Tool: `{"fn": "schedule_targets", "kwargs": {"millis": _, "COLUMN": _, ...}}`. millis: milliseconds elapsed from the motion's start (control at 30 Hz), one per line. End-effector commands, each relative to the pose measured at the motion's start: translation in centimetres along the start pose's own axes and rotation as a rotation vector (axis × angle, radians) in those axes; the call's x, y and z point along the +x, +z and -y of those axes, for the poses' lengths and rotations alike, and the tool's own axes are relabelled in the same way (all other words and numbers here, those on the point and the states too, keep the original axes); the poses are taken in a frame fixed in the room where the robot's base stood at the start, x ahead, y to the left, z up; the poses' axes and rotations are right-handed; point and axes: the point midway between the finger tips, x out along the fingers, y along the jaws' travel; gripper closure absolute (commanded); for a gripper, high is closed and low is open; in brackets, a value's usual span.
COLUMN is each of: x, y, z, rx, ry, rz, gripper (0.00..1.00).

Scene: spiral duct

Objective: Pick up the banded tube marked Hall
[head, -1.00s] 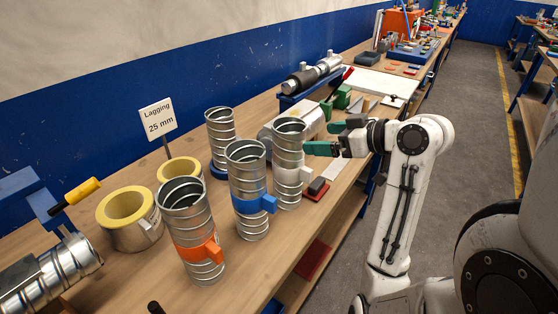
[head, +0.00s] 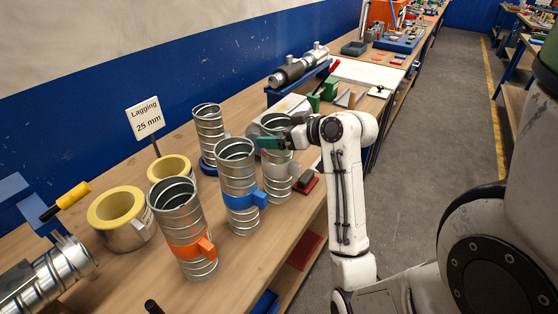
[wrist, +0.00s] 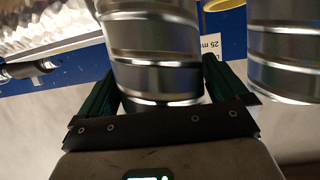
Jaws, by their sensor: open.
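Three spiral metal tubes with coloured, tabbed bands stand upright on the bench: one with an orange band (head: 190,246), one with a blue band (head: 240,203), and one with a pale band (head: 276,186). I cannot read the name Hall on any of them. My gripper (head: 268,142) is at the upper part of the pale-banded tube, and a green finger crosses in front of it. In the wrist view my gripper (wrist: 162,88) is open, with a metal tube (wrist: 150,45) between its two green fingers. Whether the fingers touch it I cannot tell.
Another metal tube (head: 208,130) stands on a blue base behind. A yellow-lined ring (head: 120,218) and a similar one (head: 170,168) sit near the "Lagging 25 mm" sign (head: 144,118). A red pad with a dark block (head: 305,182) lies right of the pale-banded tube. The aisle is clear.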

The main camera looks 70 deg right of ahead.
Motion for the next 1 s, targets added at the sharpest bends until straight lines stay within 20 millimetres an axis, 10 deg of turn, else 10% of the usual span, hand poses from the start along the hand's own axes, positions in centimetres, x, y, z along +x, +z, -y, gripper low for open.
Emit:
{"fn": "schedule_targets", "kwargs": {"millis": 167, "x": 0.02, "y": 0.0, "z": 0.0, "rx": -0.001, "ry": 0.0, "rz": -0.001, "gripper": 0.0}}
{"fn": "schedule_targets", "kwargs": {"millis": 1000, "x": -0.06, "y": -0.14, "z": -0.01, "rx": -0.002, "ry": 0.001, "rz": -0.003, "gripper": 0.71}}
